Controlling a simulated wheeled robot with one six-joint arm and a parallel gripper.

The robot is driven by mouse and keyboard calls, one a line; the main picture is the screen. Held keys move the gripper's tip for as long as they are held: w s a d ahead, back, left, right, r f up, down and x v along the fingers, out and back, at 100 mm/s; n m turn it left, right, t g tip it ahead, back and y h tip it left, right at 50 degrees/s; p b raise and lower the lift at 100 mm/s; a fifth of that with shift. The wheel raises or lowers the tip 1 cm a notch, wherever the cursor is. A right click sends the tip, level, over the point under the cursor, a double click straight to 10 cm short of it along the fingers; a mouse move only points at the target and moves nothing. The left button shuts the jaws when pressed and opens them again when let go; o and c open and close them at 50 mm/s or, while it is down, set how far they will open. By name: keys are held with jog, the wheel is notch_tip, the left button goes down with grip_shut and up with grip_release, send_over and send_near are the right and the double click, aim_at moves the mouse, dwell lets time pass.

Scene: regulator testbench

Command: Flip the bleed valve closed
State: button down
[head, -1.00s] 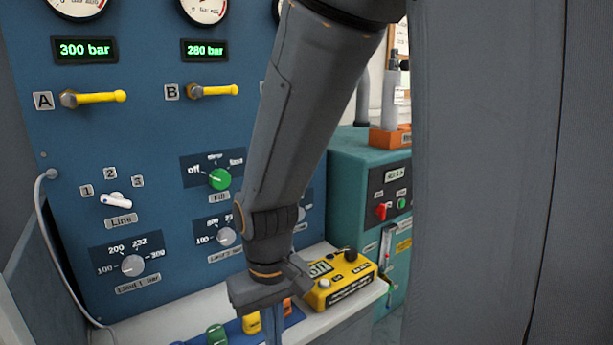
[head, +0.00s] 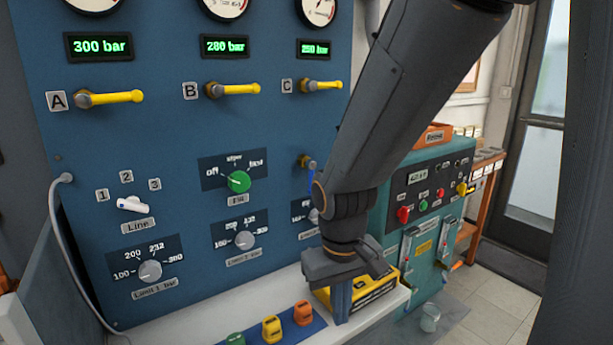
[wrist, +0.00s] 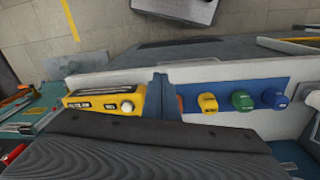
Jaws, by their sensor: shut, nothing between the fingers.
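A small brass valve (head: 307,161) with a blue lever (head: 312,181) hanging down sits on the blue panel, right of the green fill knob. It may be the bleed valve; no label on it can be read, and my arm covers the area just right of it. My gripper (head: 342,303) points down, lower and to the right of this valve, apart from it, in front of the yellow box. Its fingers are together and empty; they also show in the wrist view (wrist: 161,95). The valve cannot be made out in the wrist view.
Yellow handles A (head: 110,98), B (head: 234,89) and C (head: 322,85) stick out above. A yellow box (head: 378,290) and colored plugs (head: 271,329) on a blue strip occupy the white ledge (head: 205,310). A teal cabinet (head: 400,250) stands right; floor beyond is partly clear.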

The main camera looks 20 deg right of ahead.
aim_at(312, 179)
jog(key=w+a+r+n+t+p, duration=0.1)
jog(key=w+a+r+t+p, duration=0.1)
jog(key=w+r, duration=0.3)
jog(key=w+a+r+n+t+h+p, duration=0.1)
jog(key=w+r, duration=0.4)
jog(key=r, duration=0.6)
jog(key=w+a+r+n+t+h+p, duration=0.1)
jog(key=w+a+r+n+t+p, duration=0.1)
jog(key=w+r+p, duration=0.3)
notch_tip(312, 179, up, 4)
jog(key=shift+w+a+r+t, duration=0.1)
jog(key=shift+w+a+t, duration=0.15)
jog(key=shift+a+t, duration=0.35)
jog(key=shift+w+d+f+p, duration=0.6)
jog(key=shift+w+d+f, duration=0.35)
jog(key=shift+w+f, duration=0.35)
jog(key=shift+w+d+f+p, duration=0.55)
jog(key=shift+w+d+f, duration=0.45)
jog(key=shift+w+f, duration=0.3)
jog(key=shift+w+d+f+p, duration=0.6)
jog(key=shift+w+d+f, duration=0.35)
jog(key=shift+w+f, duration=0.35)
